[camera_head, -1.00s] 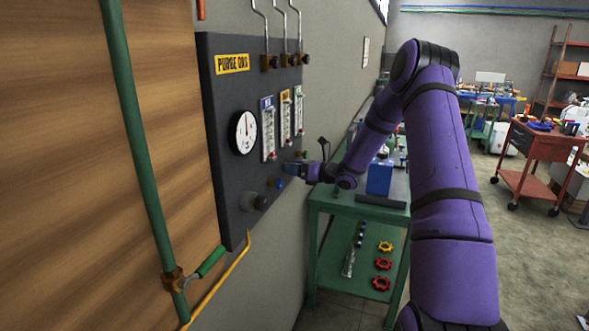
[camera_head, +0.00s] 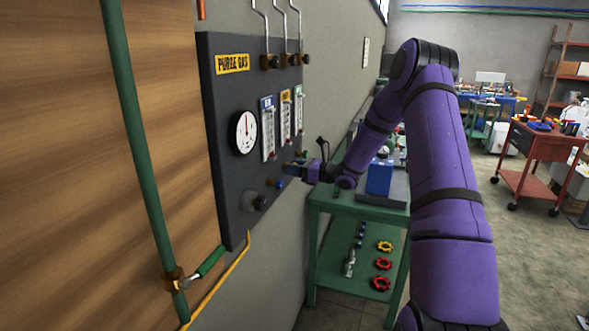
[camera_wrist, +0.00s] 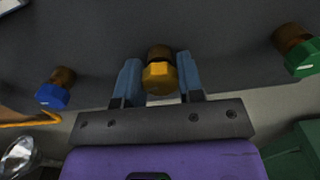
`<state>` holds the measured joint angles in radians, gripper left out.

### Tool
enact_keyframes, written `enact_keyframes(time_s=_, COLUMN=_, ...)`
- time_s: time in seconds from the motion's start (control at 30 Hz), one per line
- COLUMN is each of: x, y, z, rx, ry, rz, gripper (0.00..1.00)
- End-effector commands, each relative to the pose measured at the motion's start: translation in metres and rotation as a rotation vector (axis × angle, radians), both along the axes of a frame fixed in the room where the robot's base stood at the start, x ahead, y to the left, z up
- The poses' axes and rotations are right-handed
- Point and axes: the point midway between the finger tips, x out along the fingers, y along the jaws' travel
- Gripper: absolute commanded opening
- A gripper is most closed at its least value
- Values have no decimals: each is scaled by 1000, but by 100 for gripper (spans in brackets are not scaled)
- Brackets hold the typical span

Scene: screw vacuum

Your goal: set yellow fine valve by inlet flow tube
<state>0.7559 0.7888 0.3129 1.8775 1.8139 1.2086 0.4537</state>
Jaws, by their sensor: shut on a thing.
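The yellow fine valve (camera_wrist: 160,77) is a faceted yellow knob on a brass stem, in the middle of the wrist view. My gripper (camera_wrist: 160,80) is shut on it, with one blue-grey finger on each side. In the head view my gripper (camera_head: 290,170) is at the lower right of the dark panel and hides the yellow knob. The inlet flow tube with the yellow label (camera_head: 285,116) is the middle one of three on the panel. Its reading is too small to make out.
The blue knob (camera_wrist: 52,95) is to the left of my gripper and the green knob (camera_wrist: 303,57) to the right. The blue-labelled tube (camera_head: 268,130), green-labelled tube (camera_head: 299,110) and round gauge (camera_head: 243,132) are above. A green bench (camera_head: 330,205) stands beside the panel.

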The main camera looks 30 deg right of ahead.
Motion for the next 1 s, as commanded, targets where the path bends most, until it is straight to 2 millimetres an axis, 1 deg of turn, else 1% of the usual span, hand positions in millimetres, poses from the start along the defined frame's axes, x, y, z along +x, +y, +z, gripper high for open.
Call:
enact_keyframes(time_s=0.6, x=0, y=0, z=0, rx=-440, ry=-341, rz=0, gripper=11)
enact_keyframes(time_s=0.8, x=-1, y=0, z=0, rx=-543, ry=-423, rz=0, gripper=11)
enact_keyframes(time_s=1.0, x=-1, y=0, z=0, rx=-607, ry=-474, rz=0, gripper=11)
